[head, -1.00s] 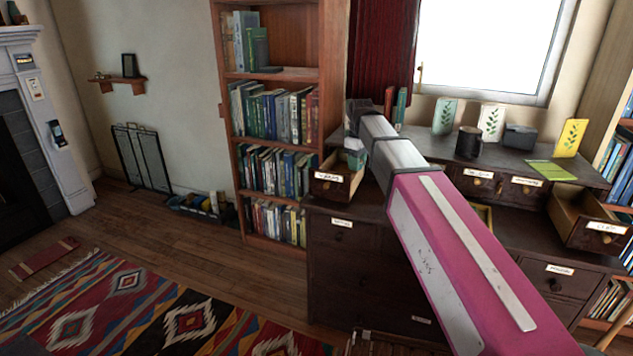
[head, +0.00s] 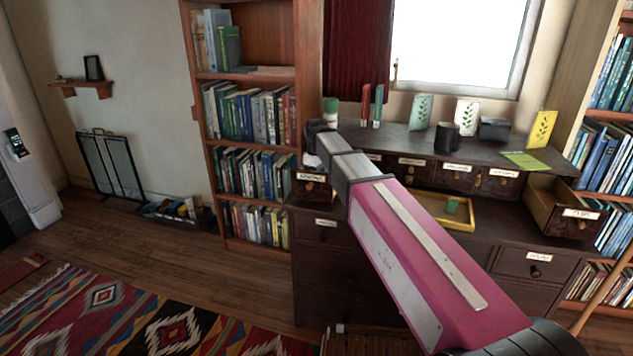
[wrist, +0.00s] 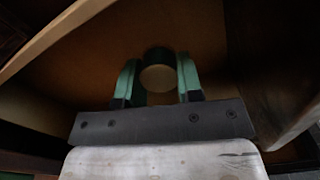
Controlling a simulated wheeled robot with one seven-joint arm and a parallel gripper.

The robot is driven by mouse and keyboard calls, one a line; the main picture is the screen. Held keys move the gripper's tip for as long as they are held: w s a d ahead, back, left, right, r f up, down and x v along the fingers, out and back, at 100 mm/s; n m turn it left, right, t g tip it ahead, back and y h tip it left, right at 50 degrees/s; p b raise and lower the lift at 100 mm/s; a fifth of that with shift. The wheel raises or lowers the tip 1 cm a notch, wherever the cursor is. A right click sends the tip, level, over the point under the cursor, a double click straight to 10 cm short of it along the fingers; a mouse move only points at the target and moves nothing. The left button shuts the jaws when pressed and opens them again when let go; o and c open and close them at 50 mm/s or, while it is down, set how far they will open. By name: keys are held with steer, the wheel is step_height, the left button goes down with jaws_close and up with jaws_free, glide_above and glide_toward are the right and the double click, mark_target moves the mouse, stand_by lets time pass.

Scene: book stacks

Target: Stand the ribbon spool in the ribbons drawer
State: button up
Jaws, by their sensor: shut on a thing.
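In the wrist view my gripper (wrist: 158,68) has its two green fingers on either side of a small round thing with a dark side and a pale face, the ribbon spool (wrist: 158,79). The fingers are shut on it. Brown wooden drawer walls and a brown floor surround it; I cannot tell whether the spool touches the floor. In the head view my pink arm reaches to the desk's left end, by a small labelled drawer (head: 311,188) that stands out from the desk. The gripper and spool are mostly hidden there, and the label is too small to read surely.
Another small drawer (head: 566,208) stands open at the desk's right. A yellow tray (head: 425,207) holding a green piece (head: 452,205) lies on the desk. Above are a dark mug (head: 447,137), cards and a green-and-white container (head: 331,111). A bookcase (head: 200,140) stands left.

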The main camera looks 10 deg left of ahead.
steer(key=shift+f, duration=0.85)
steer(key=shift+f, duration=0.15)
steer(key=o, duration=0.9)
step_height(320, 180, up, 12)
steer(key=shift+r, duration=0.2)
